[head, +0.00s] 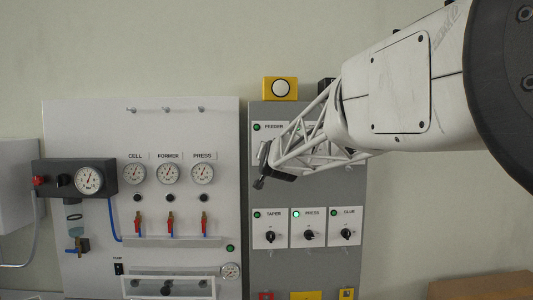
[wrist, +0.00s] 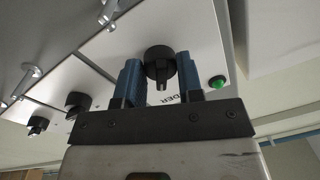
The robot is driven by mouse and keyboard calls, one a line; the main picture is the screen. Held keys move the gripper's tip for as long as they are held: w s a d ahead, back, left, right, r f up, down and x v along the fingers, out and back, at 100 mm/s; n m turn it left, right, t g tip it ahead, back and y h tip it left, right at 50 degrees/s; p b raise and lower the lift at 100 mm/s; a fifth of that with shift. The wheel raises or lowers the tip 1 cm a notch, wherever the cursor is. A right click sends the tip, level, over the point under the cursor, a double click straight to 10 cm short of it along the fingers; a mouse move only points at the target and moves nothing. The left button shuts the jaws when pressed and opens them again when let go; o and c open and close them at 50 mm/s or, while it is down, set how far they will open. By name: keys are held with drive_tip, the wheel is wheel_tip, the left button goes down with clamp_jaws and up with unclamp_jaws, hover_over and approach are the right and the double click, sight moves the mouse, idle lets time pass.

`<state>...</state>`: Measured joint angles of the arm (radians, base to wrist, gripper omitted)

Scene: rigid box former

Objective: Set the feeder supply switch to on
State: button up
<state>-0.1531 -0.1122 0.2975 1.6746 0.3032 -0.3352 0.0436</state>
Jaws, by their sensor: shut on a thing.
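The feeder supply switch is a black rotary knob (wrist: 160,62) on a light plate, in the wrist view. Part of its label, ending in "DER", shows beside it, with a green lamp (wrist: 217,82) to the right. My gripper (wrist: 158,68) has its two blue fingers on either side of the knob, shut on it. In the head view my gripper (head: 263,166) is at the panel below the FEEDER label (head: 273,127), and my arm hides the knob there. The feeder lamp (head: 257,127) is dim green. I cannot tell the knob's exact setting.
Below are the TAPER knob (head: 270,236), PRESS knob (head: 309,234) and GLUE knob (head: 346,233); the PRESS lamp (head: 296,213) is brightest. A yellow box with a white button (head: 281,88) sits on top. The gauge board (head: 180,120) stands to the left.

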drive_tip(key=m, duration=0.6)
drive_tip(key=shift+a+m, duration=0.1)
drive_tip(key=shift+m, duration=0.3)
drive_tip(key=m+h, duration=0.1)
drive_tip(key=m, duration=0.4)
drive_tip(key=shift+m, duration=0.3)
drive_tip(key=o, duration=0.9)
drive_tip(key=shift+s, duration=0.2)
drive_tip(key=shift+s+f, duration=0.15)
drive_tip(key=shift+s, duration=1.7)
drive_tip(key=shift+s+f, duration=0.1)
drive_tip(key=shift+s, duration=1.75)
